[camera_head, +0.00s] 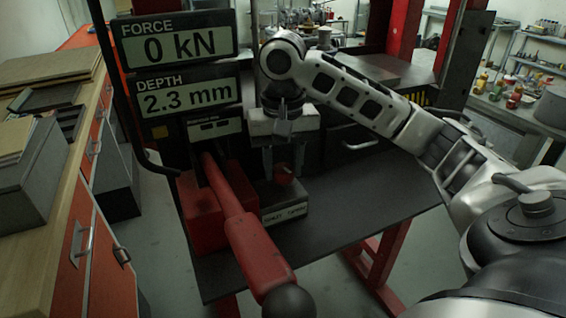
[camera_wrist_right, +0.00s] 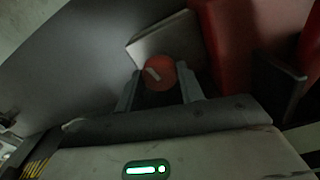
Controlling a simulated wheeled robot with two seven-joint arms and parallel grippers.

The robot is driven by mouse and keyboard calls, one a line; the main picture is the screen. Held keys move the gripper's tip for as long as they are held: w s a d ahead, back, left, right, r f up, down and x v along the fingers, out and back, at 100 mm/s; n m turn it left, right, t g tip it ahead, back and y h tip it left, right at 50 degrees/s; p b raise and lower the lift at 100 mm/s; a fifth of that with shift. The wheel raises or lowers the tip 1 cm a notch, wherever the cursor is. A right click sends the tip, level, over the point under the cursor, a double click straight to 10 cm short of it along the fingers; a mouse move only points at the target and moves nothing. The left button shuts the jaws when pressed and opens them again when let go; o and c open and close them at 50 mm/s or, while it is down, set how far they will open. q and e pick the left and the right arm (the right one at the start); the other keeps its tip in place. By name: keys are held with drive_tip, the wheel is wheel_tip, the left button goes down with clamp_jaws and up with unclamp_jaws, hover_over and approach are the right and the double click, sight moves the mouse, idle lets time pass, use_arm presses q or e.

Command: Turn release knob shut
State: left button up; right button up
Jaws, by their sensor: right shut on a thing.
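The release knob (camera_head: 284,178) is a small red round knob on the grey box below the displays. In the right wrist view the knob (camera_wrist_right: 161,70) shows its round face with a pale bar mark. My right gripper (camera_head: 284,168) points down over the knob from above, its two fingers on either side of it. In the right wrist view the gripper (camera_wrist_right: 160,88) is shut on the knob, which sits between the fingertips. The knob's lower side is hidden. My left gripper is not in view.
A red pump lever (camera_head: 250,240) with a black ball end reaches toward me, left of the knob. The force display (camera_head: 180,42) reads 0 kN and the depth display (camera_head: 185,97) reads 2.3 mm. A wooden workbench (camera_head: 45,215) stands at left. The dark table (camera_head: 350,210) is clear at right.

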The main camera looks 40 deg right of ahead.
sight(284, 168)
drive_tip(key=shift+m, duration=1.6)
drive_tip(key=o, duration=1)
drive_tip(key=shift+r, duration=8)
drive_tip(key=shift+s, duration=0.1)
